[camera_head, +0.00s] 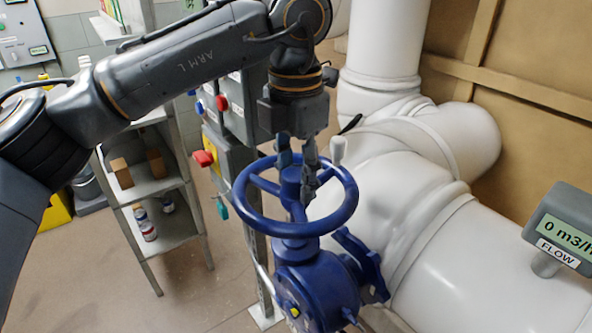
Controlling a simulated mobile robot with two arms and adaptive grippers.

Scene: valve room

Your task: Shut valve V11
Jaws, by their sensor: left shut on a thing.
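A blue valve (318,285) with a round blue handwheel (246,207) stands beside a thick white pipe, right of centre. My left gripper (301,180) reaches down from above into the wheel. Its fingers are shut on the handwheel near its hub and spokes. The exact contact is partly hidden by the fingers. My right gripper is out of view.
A white pipe (500,265) fills the right side. A control post with a red button (204,158) stands behind the wheel. A grey shelf (160,187) stands left, with open floor in front.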

